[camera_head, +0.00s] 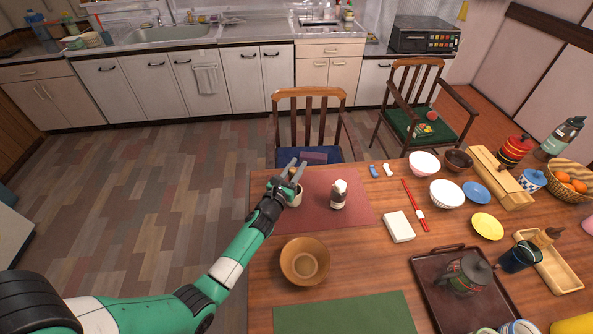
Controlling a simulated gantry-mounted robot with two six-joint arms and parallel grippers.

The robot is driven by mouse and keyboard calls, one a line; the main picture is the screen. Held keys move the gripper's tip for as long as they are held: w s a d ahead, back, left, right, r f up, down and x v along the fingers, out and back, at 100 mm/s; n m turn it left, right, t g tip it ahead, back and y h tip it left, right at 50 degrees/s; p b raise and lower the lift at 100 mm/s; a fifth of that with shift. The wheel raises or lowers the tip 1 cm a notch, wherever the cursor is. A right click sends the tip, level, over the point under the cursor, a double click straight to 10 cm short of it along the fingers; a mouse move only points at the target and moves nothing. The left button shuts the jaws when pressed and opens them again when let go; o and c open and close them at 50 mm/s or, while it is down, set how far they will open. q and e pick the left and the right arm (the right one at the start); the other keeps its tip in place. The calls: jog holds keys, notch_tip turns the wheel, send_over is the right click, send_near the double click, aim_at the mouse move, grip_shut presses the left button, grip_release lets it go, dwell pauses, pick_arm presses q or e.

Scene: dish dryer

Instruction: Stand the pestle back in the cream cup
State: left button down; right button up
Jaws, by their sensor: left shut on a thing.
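My left gripper (294,170) reaches in from the left over the far left corner of the table. Its fingers are shut on a slim thing, which I take to be the pestle; it is too small and too covered by the fingers to make out clearly. The cream cup (298,197) stands on the dark red mat (335,212), just below the fingers in the picture and partly hidden by the gripper. I cannot tell whether the held thing touches the cup. My right gripper is not in view.
A dark-and-white bottle (338,195) stands on the mat right of the cup. A brown bowl (305,262) sits nearer. A white block (398,226) and a red brush (415,205) lie to the right. A chair (310,105) stands behind the table edge.

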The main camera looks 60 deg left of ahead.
pick_arm(q)
jog(key=shift+f, duration=0.15)
jog(key=c, duration=0.7)
grip_release()
jog(key=shift+s+d+r, duration=0.1)
jog(key=shift+s+r, duration=0.05)
jog(key=shift+r, duration=0.1)
jog(key=p+v, duration=0.1)
jog(key=v, duration=1)
jog(key=shift+s+d+p, duration=0.2)
jog(key=shift+d+p, duration=0.05)
jog(key=shift+p, duration=0.1)
